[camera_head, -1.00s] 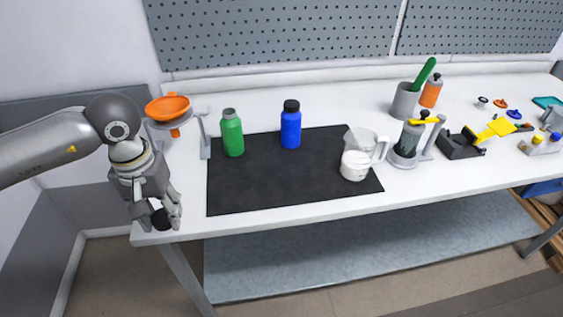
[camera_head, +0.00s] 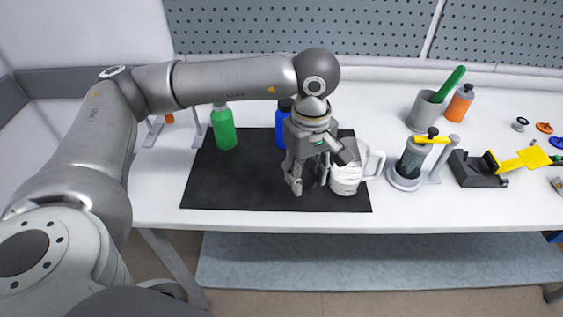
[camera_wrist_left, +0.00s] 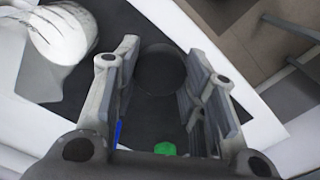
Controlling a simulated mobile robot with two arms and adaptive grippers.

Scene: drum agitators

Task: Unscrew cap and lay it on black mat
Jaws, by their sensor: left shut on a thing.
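My left gripper (camera_head: 308,184) is low over the right part of the black mat (camera_head: 222,192), just left of the clear measuring jug (camera_head: 346,180). It is shut on a round black cap (camera_wrist_left: 160,68), which shows between the fingers in the left wrist view. Whether the cap touches the mat is unclear. A green bottle (camera_head: 224,130) stands upright on the mat's left part. A blue bottle (camera_head: 282,128) with a black top stands behind my wrist, partly hidden. My right gripper is out of view.
The jug holds white contents and has a handle on its right. A grey cup (camera_head: 424,112) with a green tool, an orange bottle (camera_head: 459,103) and a black stand (camera_head: 476,172) are to the right. The mat's front left is clear.

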